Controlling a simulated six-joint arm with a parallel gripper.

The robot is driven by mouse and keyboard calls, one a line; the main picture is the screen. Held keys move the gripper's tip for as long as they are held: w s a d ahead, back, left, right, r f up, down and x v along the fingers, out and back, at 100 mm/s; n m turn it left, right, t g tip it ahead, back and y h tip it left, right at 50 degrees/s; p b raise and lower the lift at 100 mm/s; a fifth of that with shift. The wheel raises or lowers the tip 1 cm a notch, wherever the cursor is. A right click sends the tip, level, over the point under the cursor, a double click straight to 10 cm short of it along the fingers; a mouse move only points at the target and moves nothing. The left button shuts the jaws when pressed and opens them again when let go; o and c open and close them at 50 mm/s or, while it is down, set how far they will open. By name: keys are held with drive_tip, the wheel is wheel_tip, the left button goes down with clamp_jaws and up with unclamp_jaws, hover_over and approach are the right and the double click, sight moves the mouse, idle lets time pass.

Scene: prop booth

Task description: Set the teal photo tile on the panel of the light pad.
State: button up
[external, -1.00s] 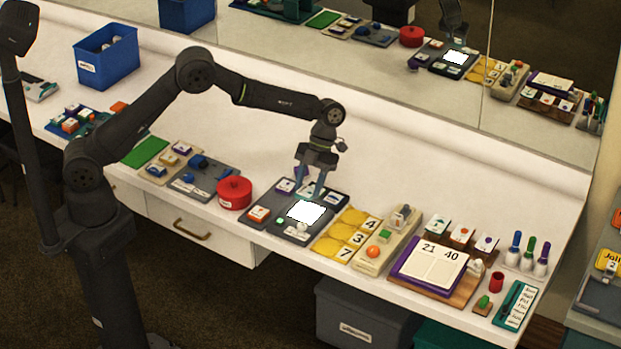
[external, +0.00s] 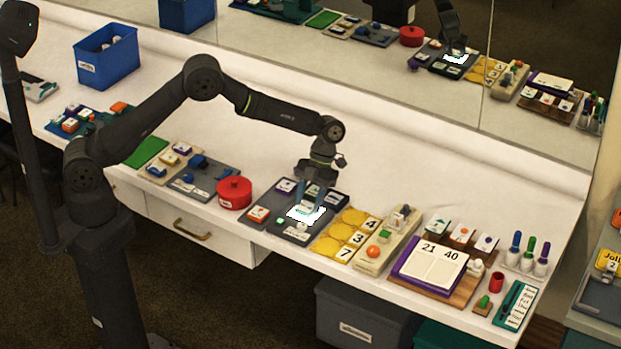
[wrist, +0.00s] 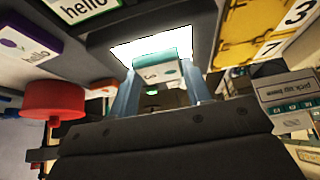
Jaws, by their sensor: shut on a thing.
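The light pad (external: 279,225) is a dark board with a bright white panel (external: 294,216), on the counter right of the red round tin. The lit panel also shows in the wrist view (wrist: 124,49). My gripper (external: 311,204) is over the panel, pointing down. In the wrist view, my gripper (wrist: 160,82) is shut on a small white and teal tile (wrist: 158,70), which I take as the teal photo tile. The tile lies against the lit panel in the picture. I cannot tell whether it touches it. The tile's far side is hidden.
Small tiles, such as an orange-marked one (external: 259,214), sit around the panel. The red tin (external: 234,193) stands to the left. A yellow number board (external: 334,243) is close on the right. The counter behind is clear, up to the mirror.

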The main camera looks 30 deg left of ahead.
drive_tip(key=o, duration=1)
drive_tip(key=shift+o, duration=0.2)
drive_tip(key=shift+r, duration=0.1)
drive_tip(key=v, duration=1.7)
